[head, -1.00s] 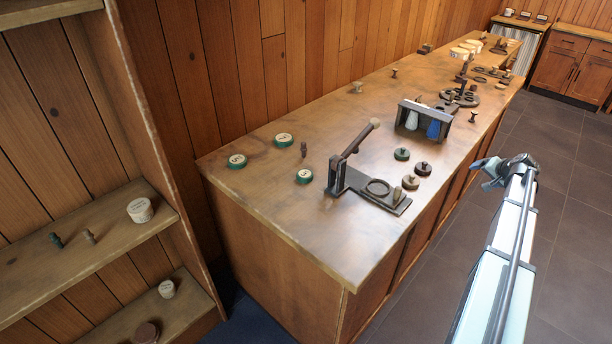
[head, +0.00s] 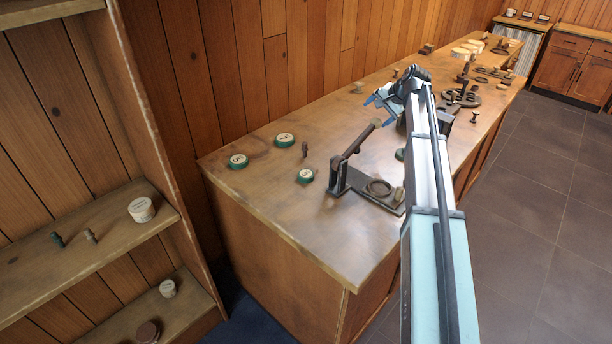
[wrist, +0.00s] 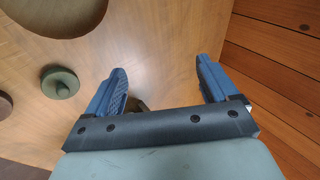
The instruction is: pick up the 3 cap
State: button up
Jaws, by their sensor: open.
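Three round green caps with cream labelled tops are on the counter in the head view: one at left (head: 238,161), one behind it (head: 285,140), and one nearer the press (head: 305,176). Their markings are too small to read, so I cannot tell which is the 3 cap. My gripper (head: 380,108) is above the counter, right of all three caps and apart from them. In the wrist view my gripper (wrist: 160,70) is open, its blue fingers spread, with bare wood between the tips. None of the three caps is recognisable in the wrist view.
A dark lever press (head: 368,190) stands on the counter right of the caps. A small brown peg (head: 305,150) stands among the caps. My arm hides part of the counter's right side. The wrist view shows a dark green knobbed disc (wrist: 60,83). The counter's near left corner is clear.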

jog(key=s+a+r+g, duration=0.1)
jog(key=s+a+r, duration=0.15)
jog(key=a, duration=0.75)
jog(key=s+a+r+g, duration=0.1)
jog(key=s+a+g, duration=0.15)
jog(key=a, duration=0.65)
jog(key=s+a+r, duration=0.2)
jog(key=s+a, duration=0.1)
jog(key=a, duration=0.7)
jog(key=m+g+h, duration=0.3)
jog(key=m+h, duration=0.1)
jog(key=m, duration=0.1)
send_over(305, 174)
notch_tip(305, 174, down, 4)
jog(key=f, duration=0.7)
jog(key=shift+s+d+f, duration=0.15)
jog(key=shift+d+f, duration=0.1)
jog(key=shift+d, duration=0.15)
jog(key=shift+w+a+f, duration=0.1)
jog(key=shift+a+f, duration=0.05)
jog(key=shift+f, duration=1.4)
jog(key=shift+w+a+f, duration=0.1)
jog(key=shift+a+f, duration=0.05)
jog(key=shift+f, duration=1.4)
jog(key=c, duration=1.1)
jog(key=shift+r, duration=0.15)
jog(key=shift+c, duration=0.2)
